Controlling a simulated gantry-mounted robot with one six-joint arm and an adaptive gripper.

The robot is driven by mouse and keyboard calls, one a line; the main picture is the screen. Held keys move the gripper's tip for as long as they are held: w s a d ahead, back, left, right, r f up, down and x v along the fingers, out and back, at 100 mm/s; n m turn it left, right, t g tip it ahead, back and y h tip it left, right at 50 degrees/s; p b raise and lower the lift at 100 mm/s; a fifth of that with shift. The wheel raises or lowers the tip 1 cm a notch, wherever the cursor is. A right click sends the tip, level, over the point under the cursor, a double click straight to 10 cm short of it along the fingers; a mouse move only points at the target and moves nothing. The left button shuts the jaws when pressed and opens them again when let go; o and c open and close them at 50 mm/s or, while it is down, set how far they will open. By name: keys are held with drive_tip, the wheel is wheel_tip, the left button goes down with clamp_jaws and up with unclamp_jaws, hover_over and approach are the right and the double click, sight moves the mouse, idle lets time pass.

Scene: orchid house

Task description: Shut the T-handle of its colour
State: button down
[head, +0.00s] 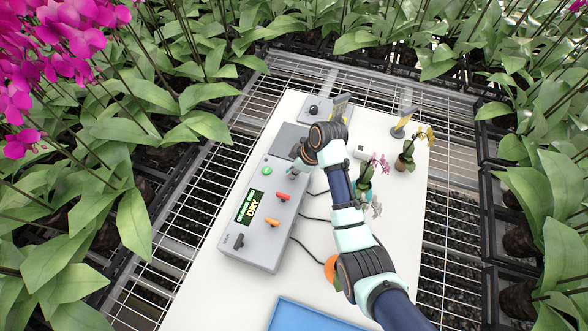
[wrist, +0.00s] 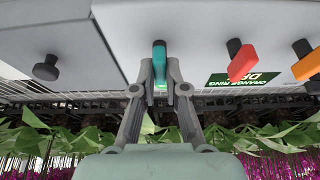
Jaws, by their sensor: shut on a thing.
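A grey control box (head: 233,251) carries a row of T-handles. Its lit sign (head: 249,208) reads orange ring, dry; the words are partly cut off in the wrist view. The red handle (head: 283,197) and the orange handle (head: 271,222) sit beside the sign; both show in the wrist view, the red handle (wrist: 241,64) and the orange handle (wrist: 306,67), with the latter cut by the edge. My gripper (wrist: 160,74) is shut on a teal handle (wrist: 159,50) at the box's far end. In the head view my gripper (head: 293,170) largely hides that handle.
A green round light (head: 267,171) and a dark knob (head: 239,241) are on the box. An orange round thing (head: 332,270) is partly behind my arm. Potted orchids (head: 404,160) stand right. A blue tray (head: 300,316) lies at the front. Cables run rightward from the box.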

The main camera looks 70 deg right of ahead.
drive_tip(key=shift+r+p, duration=0.1)
drive_tip(key=shift+p, duration=0.2)
drive_tip(key=shift+a+r+m+h+p, duration=0.1)
drive_tip(key=shift+r+m+h+p, duration=0.15)
drive_tip(key=shift+m+p, duration=0.8)
drive_tip(key=m+p, duration=0.1)
drive_tip(key=p, duration=0.1)
drive_tip(key=shift+h+p, duration=0.3)
drive_tip(key=shift+h, duration=0.05)
drive_tip(key=m+h+p, duration=0.1)
drive_tip(key=m+p, duration=0.1)
drive_tip(key=m, duration=0.1)
drive_tip(key=shift+g+p, duration=0.3)
drive_tip(key=shift+p, duration=0.1)
drive_tip(key=m+p, duration=0.1)
drive_tip(key=m+h+p, duration=0.1)
drive_tip(key=m, duration=0.1)
drive_tip(key=shift+w+a+f+m+g+p, duration=0.1)
drive_tip(key=shift+f+m+g+p, duration=0.05)
drive_tip(key=shift+m+g+p, duration=0.2)
drive_tip(key=m, duration=0.2)
drive_tip(key=m+g+h+p, duration=0.1)
drive_tip(key=m, duration=0.1)
drive_tip(key=shift+w+f+g, duration=0.1)
drive_tip(key=shift+f+g, duration=0.05)
drive_tip(key=shift+g, duration=0.1)
drive_tip(key=shift+m+g+b, duration=0.35)
drive_tip(key=shift+m+g, duration=0.45)
drive_tip(key=shift+m, duration=1.4)
